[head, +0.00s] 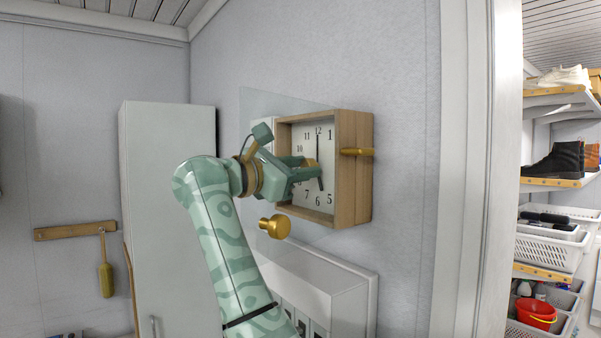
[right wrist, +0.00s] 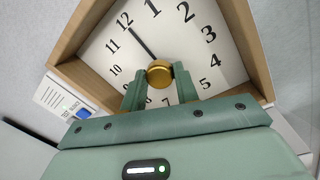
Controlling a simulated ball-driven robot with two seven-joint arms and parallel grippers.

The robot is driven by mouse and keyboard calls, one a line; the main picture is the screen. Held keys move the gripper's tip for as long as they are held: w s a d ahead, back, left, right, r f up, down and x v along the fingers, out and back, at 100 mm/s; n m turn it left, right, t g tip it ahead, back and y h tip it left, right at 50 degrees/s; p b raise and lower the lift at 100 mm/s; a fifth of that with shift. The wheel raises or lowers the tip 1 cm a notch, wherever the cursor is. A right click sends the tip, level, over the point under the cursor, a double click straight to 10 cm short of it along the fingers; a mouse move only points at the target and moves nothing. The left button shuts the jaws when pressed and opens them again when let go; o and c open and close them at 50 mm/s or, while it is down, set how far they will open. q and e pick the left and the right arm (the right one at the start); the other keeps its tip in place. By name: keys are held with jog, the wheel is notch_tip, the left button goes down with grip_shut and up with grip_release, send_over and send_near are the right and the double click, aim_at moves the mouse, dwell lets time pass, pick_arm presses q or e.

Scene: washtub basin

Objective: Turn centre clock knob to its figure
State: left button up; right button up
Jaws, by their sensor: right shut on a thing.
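The clock (head: 353,190) is a wooden box on the wall with a white numbered face. A brass centre knob (right wrist: 159,70) sits in the middle of the face. My right gripper (head: 309,168) reaches it from the left and is shut on this knob, one finger on each side in the right wrist view. A long dark hand (right wrist: 142,42) points to the 12. In the head view a short dark piece (head: 321,184) shows below the knob; I cannot tell if it is a second hand. The gripper covers the lower face in the right wrist view. My left gripper is out of view.
A brass knob (head: 357,152) sticks out of the clock's right side; another (head: 275,227) is below left. A white card with a blue mark (right wrist: 62,100) is beside the clock. A white cabinet (head: 165,200) stands left, a pale box (head: 340,285) below, shelves (head: 555,182) far right.

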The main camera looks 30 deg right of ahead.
jog(key=shift+m, duration=1.9)
jog(key=o, duration=1)
jog(key=shift+c, duration=0.2)
jog(key=shift+a, duration=0.1)
jog(key=s+a+f+b, duration=0.1)
jog(key=s+a+b, duration=0.1)
jog(key=a, duration=1.4)
jog(key=shift+f+b, duration=0.3)
jog(key=shift+b, duration=0.45)
